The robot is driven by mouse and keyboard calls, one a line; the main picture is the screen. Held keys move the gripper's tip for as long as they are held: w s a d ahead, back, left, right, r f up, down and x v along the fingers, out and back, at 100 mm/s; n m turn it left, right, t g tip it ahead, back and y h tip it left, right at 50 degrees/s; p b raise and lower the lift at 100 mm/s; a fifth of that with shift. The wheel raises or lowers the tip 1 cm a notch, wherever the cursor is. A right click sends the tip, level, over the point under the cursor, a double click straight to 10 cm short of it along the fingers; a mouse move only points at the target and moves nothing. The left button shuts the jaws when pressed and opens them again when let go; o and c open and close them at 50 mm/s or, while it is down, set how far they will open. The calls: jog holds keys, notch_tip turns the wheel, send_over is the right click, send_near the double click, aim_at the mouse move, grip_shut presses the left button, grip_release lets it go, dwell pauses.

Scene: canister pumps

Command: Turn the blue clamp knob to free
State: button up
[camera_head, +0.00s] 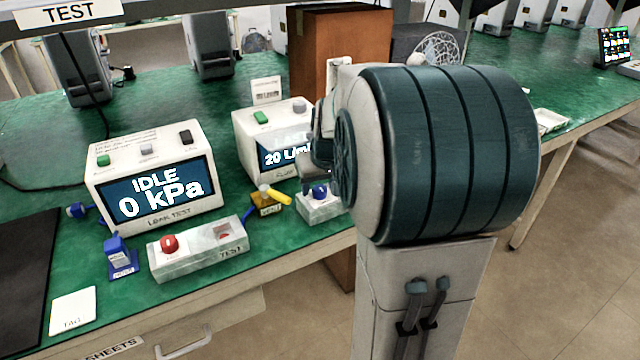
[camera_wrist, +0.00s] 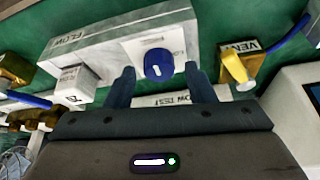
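The blue clamp knob (camera_wrist: 158,64) sits on a pale grey-white block (camera_wrist: 120,34) marked FLOW in the wrist view. It has a short white mark on its face. In the head view the knob (camera_head: 320,192) shows on its block (camera_head: 322,209), partly behind my arm. My gripper (camera_wrist: 160,74) is open, with one dark finger towards each side of the knob and gaps between. I cannot tell whether the fingertips reach down beside the knob or stay above it. In the head view my gripper (camera_head: 312,182) is mostly hidden by my arm.
A yellow-handled VENT valve (camera_wrist: 236,68) stands close to the right of my gripper in the wrist view. The leak tester (camera_head: 155,180) reads IDLE 0 kPa. The flow meter (camera_head: 275,140) reads 20 L/min. A TEST block with a red knob (camera_head: 170,243) sits left.

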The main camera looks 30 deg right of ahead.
jog(key=p+v, duration=0.2)
jog(key=v, duration=1.1)
jog(key=shift+s+r, duration=0.15)
jog(key=shift+r, duration=0.25)
jog(key=shift+p, duration=0.3)
